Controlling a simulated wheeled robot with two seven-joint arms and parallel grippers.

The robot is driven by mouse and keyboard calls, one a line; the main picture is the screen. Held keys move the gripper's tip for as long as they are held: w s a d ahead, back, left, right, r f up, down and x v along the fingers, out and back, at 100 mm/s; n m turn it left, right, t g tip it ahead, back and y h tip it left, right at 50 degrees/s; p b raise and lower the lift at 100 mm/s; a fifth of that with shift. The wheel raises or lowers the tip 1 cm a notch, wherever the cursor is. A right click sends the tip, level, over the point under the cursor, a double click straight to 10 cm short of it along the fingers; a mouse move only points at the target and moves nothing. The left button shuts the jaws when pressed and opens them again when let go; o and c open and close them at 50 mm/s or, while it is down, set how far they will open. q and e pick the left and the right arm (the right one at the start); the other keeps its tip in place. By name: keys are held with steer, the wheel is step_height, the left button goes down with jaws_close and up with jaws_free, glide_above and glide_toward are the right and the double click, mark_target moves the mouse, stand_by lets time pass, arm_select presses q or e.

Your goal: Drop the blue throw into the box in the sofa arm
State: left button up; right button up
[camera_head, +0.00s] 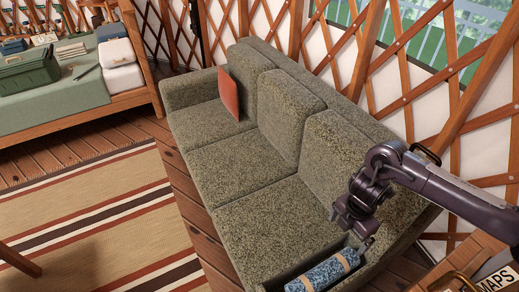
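The blue throw (325,273) is a rolled blue patterned bundle with tan straps. It lies in the opening of the box (285,281) in the near arm of the green sofa (262,220). How deep it sits is hard to tell, since the frame cuts off the near side. My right gripper (352,229) is just above and behind the throw's far end. Its two fingertips look spread apart, with nothing visible between them. My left gripper is not in view.
An orange cushion (229,93) stands on the sofa's far seat. A wooden crate marked MAPS (475,262) is at the lower right, near my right arm. A striped rug (95,225) covers the floor at left. A bed (60,100) with a green case (28,70) is behind.

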step_height(320, 180, up, 8)
steer(key=p, duration=0.2)
stand_by(0.4)
steer(key=shift+f, duration=0.1)
